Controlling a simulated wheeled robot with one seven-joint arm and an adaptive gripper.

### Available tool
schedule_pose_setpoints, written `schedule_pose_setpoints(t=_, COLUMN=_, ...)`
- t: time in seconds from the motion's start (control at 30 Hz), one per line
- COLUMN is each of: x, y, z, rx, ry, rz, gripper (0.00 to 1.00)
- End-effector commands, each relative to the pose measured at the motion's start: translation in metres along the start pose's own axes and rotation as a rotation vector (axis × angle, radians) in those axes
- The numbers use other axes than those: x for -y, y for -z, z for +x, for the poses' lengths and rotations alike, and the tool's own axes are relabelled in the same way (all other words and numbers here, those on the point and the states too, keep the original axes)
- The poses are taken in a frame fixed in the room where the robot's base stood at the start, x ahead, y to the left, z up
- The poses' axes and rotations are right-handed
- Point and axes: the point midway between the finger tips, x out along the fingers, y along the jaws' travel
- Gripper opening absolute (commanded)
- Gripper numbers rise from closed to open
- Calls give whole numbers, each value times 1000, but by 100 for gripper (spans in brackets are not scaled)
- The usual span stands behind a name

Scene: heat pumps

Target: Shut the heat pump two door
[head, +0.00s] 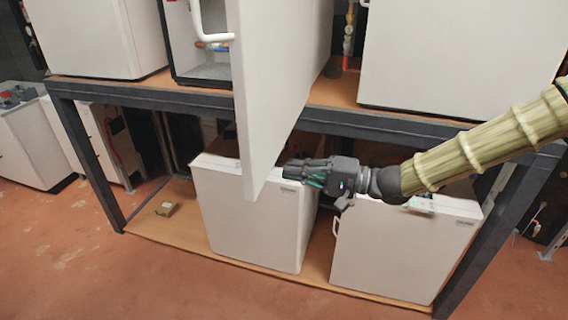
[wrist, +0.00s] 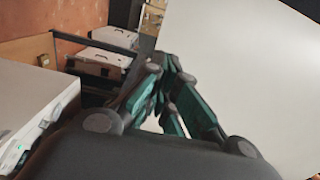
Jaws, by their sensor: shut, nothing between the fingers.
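A large white door panel (head: 262,90) stands swung open from a unit on the upper shelf and juts out past the shelf's front edge. The open unit's dark-framed interior (head: 205,72) shows to the left of the panel. A white bar handle (head: 203,28) is at the panel's left side. My gripper (head: 290,170) is shut and empty, just right of the panel's lower part; touching or apart is unclear. In the wrist view the shut fingers (wrist: 165,68) point ahead, with the white panel (wrist: 255,70) filling the right side. Which unit is number two cannot be read.
A closed white unit (head: 460,50) stands upper right and another white unit (head: 95,38) upper left. Two white units, left (head: 245,215) and right (head: 395,250), stand on the lower shelf under my arm. A dark steel shelf frame (head: 150,98) crosses the view. The floor (head: 60,270) in front is clear.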

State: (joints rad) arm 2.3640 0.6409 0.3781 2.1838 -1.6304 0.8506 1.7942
Motion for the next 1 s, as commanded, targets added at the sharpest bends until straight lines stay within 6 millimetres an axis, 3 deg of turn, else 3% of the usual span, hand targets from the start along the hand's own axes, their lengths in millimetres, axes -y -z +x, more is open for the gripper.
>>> schedule_pose_setpoints(t=0.3, x=1, y=0, z=25, rx=-1, ry=0, rz=0, gripper=0)
schedule_pose_setpoints(t=1.0, x=-1, y=0, z=34, rx=-8, ry=0, rz=0, gripper=0)
